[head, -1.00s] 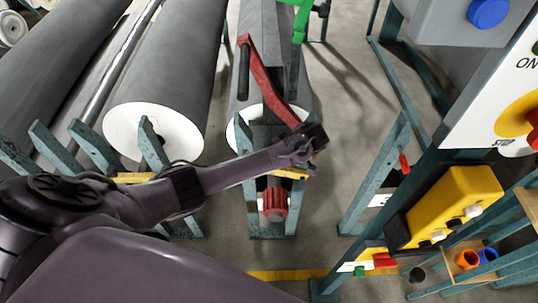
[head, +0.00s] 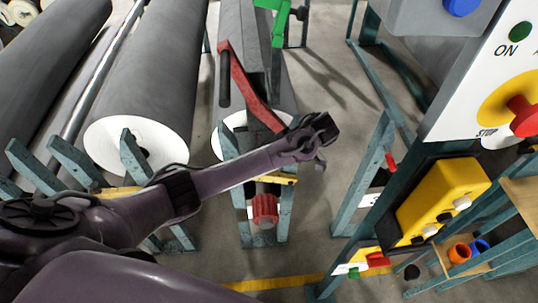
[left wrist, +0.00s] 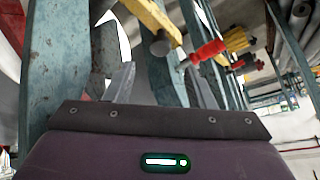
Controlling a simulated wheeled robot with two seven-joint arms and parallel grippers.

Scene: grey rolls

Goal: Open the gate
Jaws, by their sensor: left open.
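A red bar (head: 248,88) with a black handle (head: 224,79) at its far end slants over the roll stand in the middle of the head view. I take this to be the gate, but cannot be sure. My left gripper (head: 324,145) is just right of the bar's near end, seemingly apart from it. Its forearm crosses in front of the stand and hides part of it. In the left wrist view the two fingers (left wrist: 163,82) stand apart with nothing clearly between them. Teal posts and a yellow bar (left wrist: 152,22) lie beyond. My right gripper is not in view.
Large grey rolls (head: 150,75) lie on teal stands at left. A red knob (head: 264,209) sits low on the middle stand. A control panel (head: 490,85) and a yellow box (head: 445,200) are at right. Grey floor (head: 335,110) is open between.

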